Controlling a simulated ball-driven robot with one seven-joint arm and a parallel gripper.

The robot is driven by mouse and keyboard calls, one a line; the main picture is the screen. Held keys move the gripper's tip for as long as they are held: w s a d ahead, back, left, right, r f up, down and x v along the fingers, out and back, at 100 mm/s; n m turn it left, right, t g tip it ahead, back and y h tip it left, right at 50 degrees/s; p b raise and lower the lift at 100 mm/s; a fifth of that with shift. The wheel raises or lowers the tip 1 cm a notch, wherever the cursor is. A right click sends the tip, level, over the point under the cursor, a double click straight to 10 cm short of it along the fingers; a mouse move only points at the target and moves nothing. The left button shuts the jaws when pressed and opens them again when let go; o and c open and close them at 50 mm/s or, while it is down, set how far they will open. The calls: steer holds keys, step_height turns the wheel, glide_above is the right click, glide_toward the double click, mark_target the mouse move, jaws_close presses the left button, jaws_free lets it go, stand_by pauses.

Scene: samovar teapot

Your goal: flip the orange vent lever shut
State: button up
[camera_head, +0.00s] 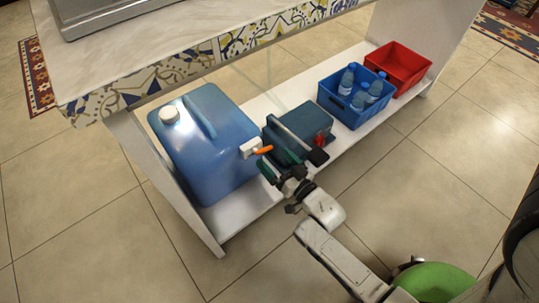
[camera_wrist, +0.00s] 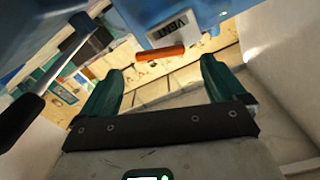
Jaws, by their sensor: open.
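The orange vent lever (camera_head: 264,150) sticks out from a small white plate on the right face of a blue water canister (camera_head: 205,145). In the wrist view the lever (camera_wrist: 160,53) lies nearly level, below the plate marked VENT (camera_wrist: 172,31). My gripper (camera_head: 272,169) is beside the canister, just below the lever. In the wrist view my gripper (camera_wrist: 158,75) has its two green fingers wide apart, with the lever ahead between the fingertips. No contact with the lever shows. The gripper holds nothing.
The canister stands on a low white shelf (camera_head: 246,208) under a tiled counter (camera_head: 110,85). A dark teal toolbox (camera_head: 303,122) stands close right of my gripper. Further right are a blue crate (camera_head: 345,113) with several bottles and a red crate (camera_head: 410,70). The floor in front is clear.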

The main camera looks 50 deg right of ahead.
mark_target(266, 150)
steer(key=shift+b+x, duration=0.4)
steer(key=shift+x, duration=1.45)
steer(key=shift+c, duration=0.3)
steer(key=c, duration=1)
steer(key=shift+r+n+p, duration=0.3)
steer(key=shift+n+p, duration=0.15)
steer(key=shift+n, duration=0.45)
steer(key=shift+r+n, duration=0.15)
steer(key=shift+n, duration=0.95)
steer(key=o, duration=1.1)
steer(key=shift+c, duration=0.2)
steer(key=shift+a, duration=0.1)
